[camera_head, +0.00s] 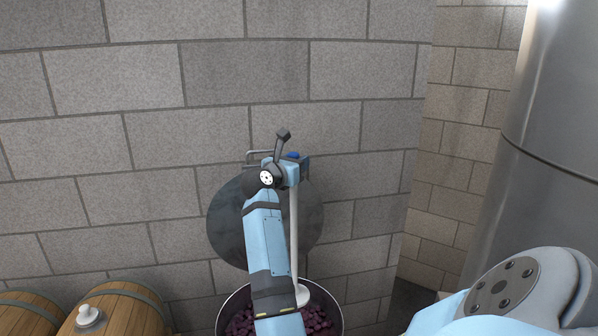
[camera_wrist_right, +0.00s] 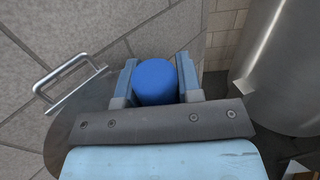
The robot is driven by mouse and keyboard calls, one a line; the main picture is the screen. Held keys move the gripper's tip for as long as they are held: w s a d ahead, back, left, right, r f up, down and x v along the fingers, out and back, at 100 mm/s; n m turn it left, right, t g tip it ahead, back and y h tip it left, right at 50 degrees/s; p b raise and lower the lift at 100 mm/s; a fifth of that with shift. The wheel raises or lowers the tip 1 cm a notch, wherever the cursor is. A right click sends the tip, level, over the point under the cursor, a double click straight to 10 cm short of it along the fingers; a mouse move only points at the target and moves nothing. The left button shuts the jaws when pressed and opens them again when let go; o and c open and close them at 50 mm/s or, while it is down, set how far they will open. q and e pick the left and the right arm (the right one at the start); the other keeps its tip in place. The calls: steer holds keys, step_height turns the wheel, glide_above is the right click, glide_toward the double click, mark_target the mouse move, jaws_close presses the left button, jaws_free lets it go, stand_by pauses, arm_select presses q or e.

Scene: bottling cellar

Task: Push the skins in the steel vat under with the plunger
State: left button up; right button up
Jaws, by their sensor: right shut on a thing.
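The steel vat (camera_head: 222,312) stands at the bottom middle of the head view, cut off by the frame edge. Dark purple skins (camera_head: 318,321) show inside it, partly hidden by my right arm. The plunger (camera_head: 294,230) stands nearly upright, its pale shaft running down into the vat. Its pale foot shows at the skins near the back rim; I cannot tell how deep it sits. My right gripper (camera_head: 291,170) is shut on the plunger's top, where a blue knob (camera_wrist_right: 155,82) shows between the fingers in the wrist view. My left gripper is not in view.
A dark round disc (camera_head: 228,222) is against the block wall behind the vat. A metal handle (camera_wrist_right: 72,72) shows beside my right gripper. Wooden barrels (camera_head: 125,308) lie at lower left, one with a white bung (camera_head: 85,312). A large steel tank (camera_head: 550,130) stands at right.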

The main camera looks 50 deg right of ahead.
mark_target(291, 196)
step_height(291, 196, down, 9)
steer(key=b, duration=0.4)
steer(key=shift+r+b, duration=0.2)
steer(key=shift+b, duration=0.1)
steer(key=shift+f, duration=0.1)
